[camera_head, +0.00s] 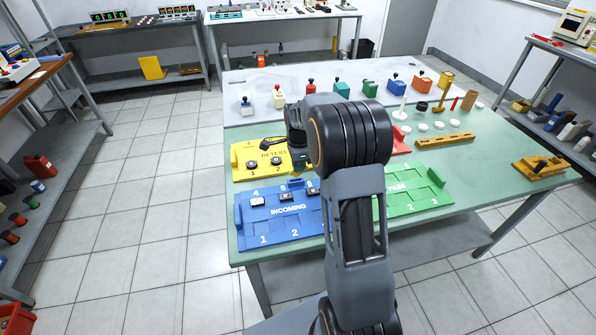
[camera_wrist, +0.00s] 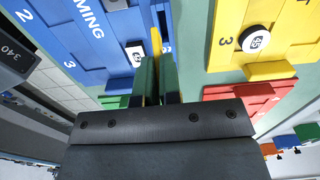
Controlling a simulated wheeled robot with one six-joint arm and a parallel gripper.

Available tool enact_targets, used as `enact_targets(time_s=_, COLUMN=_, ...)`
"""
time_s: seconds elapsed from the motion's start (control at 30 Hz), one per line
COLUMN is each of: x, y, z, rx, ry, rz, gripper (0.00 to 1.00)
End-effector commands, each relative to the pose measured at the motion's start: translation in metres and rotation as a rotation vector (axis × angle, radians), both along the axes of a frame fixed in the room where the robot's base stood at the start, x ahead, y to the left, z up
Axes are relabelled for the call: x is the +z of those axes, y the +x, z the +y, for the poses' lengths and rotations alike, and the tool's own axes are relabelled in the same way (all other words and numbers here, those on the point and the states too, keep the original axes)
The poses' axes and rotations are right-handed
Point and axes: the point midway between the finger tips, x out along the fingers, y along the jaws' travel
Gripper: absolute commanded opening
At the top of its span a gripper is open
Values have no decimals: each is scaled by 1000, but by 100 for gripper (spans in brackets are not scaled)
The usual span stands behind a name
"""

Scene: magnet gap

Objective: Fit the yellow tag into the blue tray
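The blue tray (camera_head: 287,231) marked INCOMING lies at the front left of the green table; its right end is hidden behind my arm. In the wrist view the blue tray (camera_wrist: 62,42) fills the upper left. My gripper (camera_wrist: 158,68) points down at the right part of this tray. Its two fingers are close together on a thin yellow tag (camera_wrist: 156,40), whose edge sticks out past the fingertips. The tag appears to be above the tray; I cannot tell whether it touches. In the head view my arm hides the tag and fingertips.
A yellow tray (camera_head: 246,172) with dark round pieces lies behind the blue one. A green tray (camera_head: 420,199) lies to the right, and a red tray (camera_wrist: 240,104) shows in the wrist view. Several coloured blocks stand along the back of the table.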

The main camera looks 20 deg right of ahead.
Motion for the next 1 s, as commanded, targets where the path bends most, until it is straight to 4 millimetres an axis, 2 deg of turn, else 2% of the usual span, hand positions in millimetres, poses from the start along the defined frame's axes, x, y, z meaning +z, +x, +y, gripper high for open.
enact_targets(time_s=0.07, x=-9, y=6, z=-1, rx=0, ry=0, rz=2, gripper=0)
enact_targets(time_s=0.23, x=-30, y=5, z=-1, rx=0, ry=0, rz=2, gripper=0)
enact_targets(time_s=0.7, x=-38, y=5, z=-1, rx=0, ry=0, rz=1, gripper=0)
enact_targets(time_s=0.73, x=-37, y=5, z=-1, rx=0, ry=0, rz=1, gripper=7)
enact_targets(time_s=1.0, x=-37, y=5, z=-1, rx=0, ry=0, rz=0, gripper=31)
